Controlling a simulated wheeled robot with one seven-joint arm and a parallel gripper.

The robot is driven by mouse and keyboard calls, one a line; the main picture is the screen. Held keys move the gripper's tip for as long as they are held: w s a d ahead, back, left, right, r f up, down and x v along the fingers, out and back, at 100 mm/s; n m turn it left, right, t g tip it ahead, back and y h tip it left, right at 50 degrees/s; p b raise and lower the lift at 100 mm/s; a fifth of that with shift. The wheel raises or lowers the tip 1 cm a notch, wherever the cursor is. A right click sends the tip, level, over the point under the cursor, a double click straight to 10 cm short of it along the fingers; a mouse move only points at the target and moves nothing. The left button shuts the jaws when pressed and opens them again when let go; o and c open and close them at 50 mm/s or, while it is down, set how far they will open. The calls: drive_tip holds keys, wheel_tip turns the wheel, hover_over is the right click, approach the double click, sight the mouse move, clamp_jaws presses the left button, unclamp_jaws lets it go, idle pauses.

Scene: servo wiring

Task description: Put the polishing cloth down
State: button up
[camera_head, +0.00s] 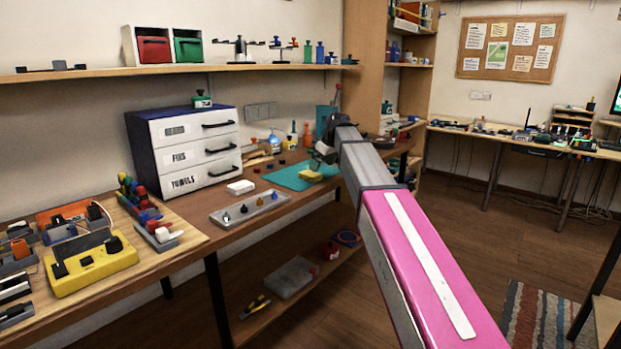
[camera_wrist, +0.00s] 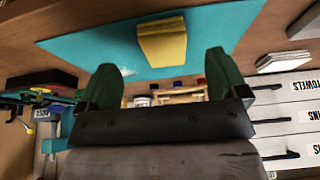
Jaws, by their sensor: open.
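The polishing cloth appears to be the folded yellow piece (camera_head: 309,176) on the teal mat (camera_head: 288,178) on the workbench. In the wrist view the yellow cloth (camera_wrist: 162,45) lies flat on the teal mat (camera_wrist: 100,45), close to the mat's edge. My gripper (camera_head: 322,154) is above the mat near the cloth. In the wrist view my gripper (camera_wrist: 162,62) has its two dark green fingers spread wide with nothing between them. The cloth shows just beyond the fingertips, and no contact is visible.
A drawer cabinet (camera_head: 185,148) stands left of the mat. Small bottles and tools stand behind the mat. A shelf (camera_head: 180,70) runs above the bench.

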sight(316, 175)
drive_tip(key=shift+a+x, duration=0.2)
drive_tip(key=shift+x, duration=2.7)
drive_tip(key=shift+r, duration=0.1)
drive_tip(key=c, duration=1.1)
drive_tip(key=shift+o, duration=0.2)
drive_tip(key=shift+r, duration=0.1)
